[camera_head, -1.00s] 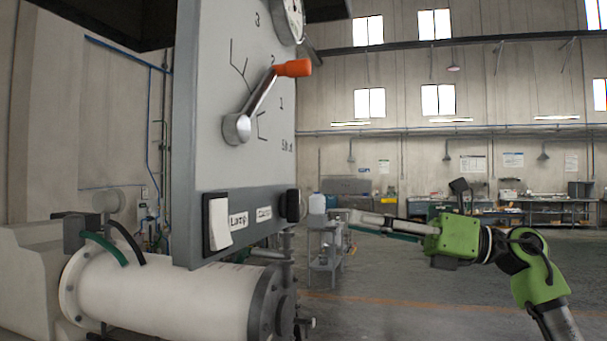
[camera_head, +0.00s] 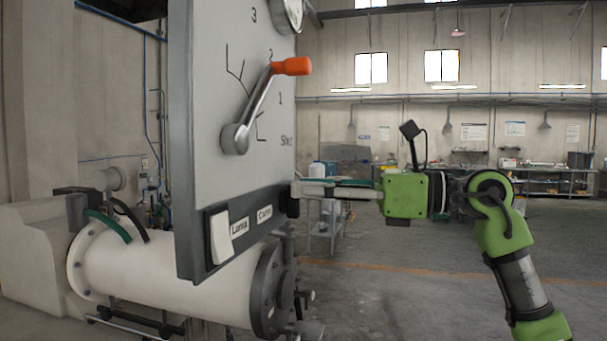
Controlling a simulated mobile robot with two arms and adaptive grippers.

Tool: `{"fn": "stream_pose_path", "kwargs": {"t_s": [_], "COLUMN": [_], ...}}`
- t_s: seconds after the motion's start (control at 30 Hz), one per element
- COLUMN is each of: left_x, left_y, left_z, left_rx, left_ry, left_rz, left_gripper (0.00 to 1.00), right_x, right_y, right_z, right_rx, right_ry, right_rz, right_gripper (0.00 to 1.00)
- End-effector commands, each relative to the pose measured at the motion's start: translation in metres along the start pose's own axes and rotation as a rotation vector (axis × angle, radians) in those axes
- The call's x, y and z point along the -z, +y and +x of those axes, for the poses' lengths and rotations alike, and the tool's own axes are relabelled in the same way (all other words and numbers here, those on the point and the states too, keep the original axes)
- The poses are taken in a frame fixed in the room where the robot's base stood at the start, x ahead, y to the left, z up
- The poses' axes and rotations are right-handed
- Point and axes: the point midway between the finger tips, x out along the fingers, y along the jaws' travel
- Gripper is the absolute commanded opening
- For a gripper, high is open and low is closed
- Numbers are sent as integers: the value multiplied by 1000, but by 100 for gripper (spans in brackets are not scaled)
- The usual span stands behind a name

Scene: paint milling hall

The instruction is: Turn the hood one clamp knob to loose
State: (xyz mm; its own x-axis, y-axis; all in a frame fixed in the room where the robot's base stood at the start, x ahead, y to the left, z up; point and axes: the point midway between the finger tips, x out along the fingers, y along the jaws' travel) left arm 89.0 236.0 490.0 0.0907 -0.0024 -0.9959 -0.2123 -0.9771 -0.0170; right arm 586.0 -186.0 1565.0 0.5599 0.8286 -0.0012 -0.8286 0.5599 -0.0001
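The hood panel (camera_head: 212,120) is a tall grey board at the left of centre. On its dark lower strip are a white lamp rocker switch (camera_head: 221,236), a label that seems to read "Lamp", and a second label (camera_head: 265,214) that seems to read "Clamp". The black clamp knob (camera_head: 289,203) is at the strip's right end, seen nearly edge-on, so its setting cannot be read. My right gripper (camera_head: 299,188) comes in from the right with its fingertips at the knob. I cannot tell whether they touch it or how far apart they are. My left gripper is out of view.
A lever with an orange grip (camera_head: 292,66) stands out from the panel above the strip, near mark 2. A white cylinder (camera_head: 180,272) lies below the panel. A grey cart (camera_head: 326,228) stands behind my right gripper. The floor at the right is open.

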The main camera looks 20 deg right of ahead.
Motion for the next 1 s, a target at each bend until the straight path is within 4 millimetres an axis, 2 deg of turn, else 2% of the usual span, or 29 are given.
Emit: {"fn": "stream_pose_path", "kwargs": {"t_s": [0.03,0.2,0.47,0.6,1.0], "left_x": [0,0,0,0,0], "left_y": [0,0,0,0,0], "left_z": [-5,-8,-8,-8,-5], "left_rx": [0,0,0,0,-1], "left_ry": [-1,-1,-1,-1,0], "left_rz": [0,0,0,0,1], "left_gripper": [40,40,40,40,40], "right_x": [-3,-1,0,0,2], "right_y": [0,0,0,0,1], "right_z": [6,16,18,18,18], "right_rx": [-2,-1,0,0,0], "right_ry": [-1,-1,-1,-1,1], "right_rz": [1,0,0,0,-30], "right_gripper": [26,26,26,0,0]}}
